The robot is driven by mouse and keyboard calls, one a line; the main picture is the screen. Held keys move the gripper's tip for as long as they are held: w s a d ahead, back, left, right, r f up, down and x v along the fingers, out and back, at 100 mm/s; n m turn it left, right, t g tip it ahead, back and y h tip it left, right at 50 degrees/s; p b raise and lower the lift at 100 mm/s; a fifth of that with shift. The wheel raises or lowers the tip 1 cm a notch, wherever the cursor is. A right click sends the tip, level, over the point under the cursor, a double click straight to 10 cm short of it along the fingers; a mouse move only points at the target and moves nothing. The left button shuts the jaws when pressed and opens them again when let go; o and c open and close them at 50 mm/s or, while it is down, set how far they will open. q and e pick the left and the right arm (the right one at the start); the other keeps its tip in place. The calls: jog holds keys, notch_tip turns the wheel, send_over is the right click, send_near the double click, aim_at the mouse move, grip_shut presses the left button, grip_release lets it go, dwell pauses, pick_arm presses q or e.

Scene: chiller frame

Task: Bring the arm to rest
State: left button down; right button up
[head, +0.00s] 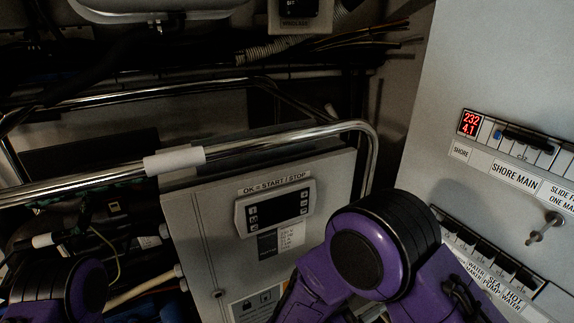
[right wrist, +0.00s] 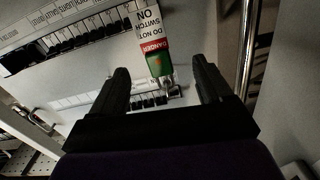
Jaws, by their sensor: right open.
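My right arm (head: 375,245), purple with black joints, comes in at the bottom right of the head view; its gripper is outside that view. In the right wrist view my right gripper (right wrist: 160,88) is open, its two black fingers apart with nothing held between them. Past the fingertips a tag (right wrist: 150,35) reading "DANGER DO NOT SWITCH ON" hangs at a row of breakers (right wrist: 150,99) on the pale panel. Part of my left arm (head: 60,290) shows at the bottom left of the head view; the left gripper is not in view.
A chrome rail (head: 260,140) with a white sleeve crosses in front of a grey control box (head: 215,220) with a display. Cables and pipes fill the left.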

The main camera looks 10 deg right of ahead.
jog(key=w+f+n+t+y, duration=0.5)
jog(key=f+t+y, duration=0.1)
jog(key=f+y, duration=0.1)
jog(key=s+d+f+n+g+y, duration=0.2)
jog(key=s+f+y, duration=0.25)
jog(key=f, duration=0.25)
jog(key=s+d+f+g, duration=0.2)
jog(key=s+f, duration=0.1)
jog(key=s, duration=0.4)
jog(key=s+d+f+n+g+y, duration=0.1)
jog(key=s+d+f+g, duration=0.1)
jog(key=s+f, duration=0.2)
jog(key=s+d+f+g+y, duration=0.1)
jog(key=s+d+f+g, duration=0.1)
jog(key=s, duration=0.8)
jog(key=shift+s+f+g, duration=0.3)
jog(key=shift+f, duration=0.45)
jog(key=shift+w+n, duration=0.1)
jog(key=shift+n, duration=0.2)
